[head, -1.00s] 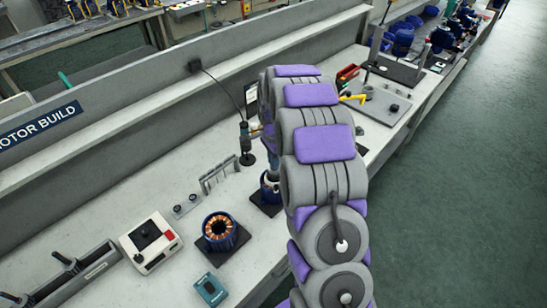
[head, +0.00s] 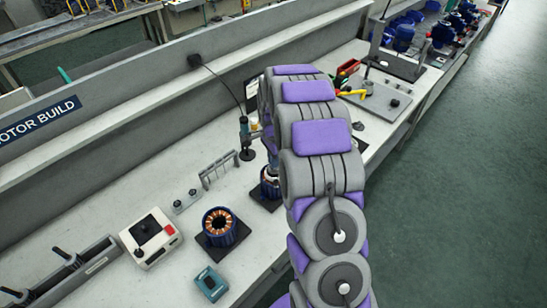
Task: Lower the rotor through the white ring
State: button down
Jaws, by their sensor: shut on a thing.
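My gripper (head: 270,148) shows only as a narrow strip at the left side of my arm, directly above a blue motor housing (head: 268,189). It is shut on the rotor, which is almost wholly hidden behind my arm. The housing stands upright on a dark mat, and a pale ring shows at its top, partly covered by my arm. I cannot tell how far the rotor is inside the ring. A second blue housing with copper windings (head: 218,226) stands open on its own dark mat, nearer and to the left.
A white control box with a red button (head: 151,238) and a teal box (head: 209,283) lie nearer. A grey plate with a yellow handle (head: 376,98) lies behind my arm. Bare bench lies between.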

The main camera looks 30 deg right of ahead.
jog(key=shift+f, duration=0.7)
jog(key=c, duration=1.1)
grip_release()
jog(key=shift+o, duration=0.3)
jog(key=shift+o, duration=1)
jog(key=shift+r, duration=0.1)
jog(key=shift+r+p, duration=0.8)
jog(key=shift+r, duration=1.6)
